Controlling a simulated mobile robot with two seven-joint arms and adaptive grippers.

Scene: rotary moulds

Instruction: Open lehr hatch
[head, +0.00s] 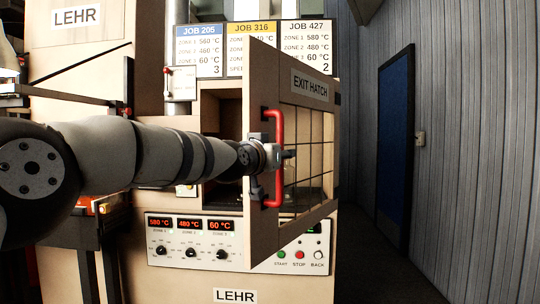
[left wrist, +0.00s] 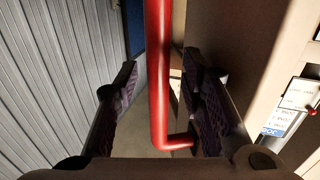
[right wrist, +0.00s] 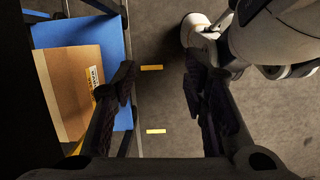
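The exit hatch (head: 262,75) of the lehr is a beige door with a gridded window and a red vertical bar handle (head: 277,122). It stands swung outward, and part of the dark opening (head: 220,112) shows to its left. My left gripper (head: 285,154) is at the handle's middle. In the left wrist view, the fingers of the left gripper (left wrist: 160,68) stand apart on either side of the red handle (left wrist: 160,85), with gaps beside the bar. My right gripper (right wrist: 160,72) is open and empty, away from the hatch, above the floor.
A control panel (head: 195,242) with displays, knobs and buttons is below the hatch. Job sheets (head: 250,48) hang above. A blue door (head: 395,150) is in the right wall. In the right wrist view, a blue rack (right wrist: 113,40) holding a cardboard box (right wrist: 70,85) stands left of the fingers.

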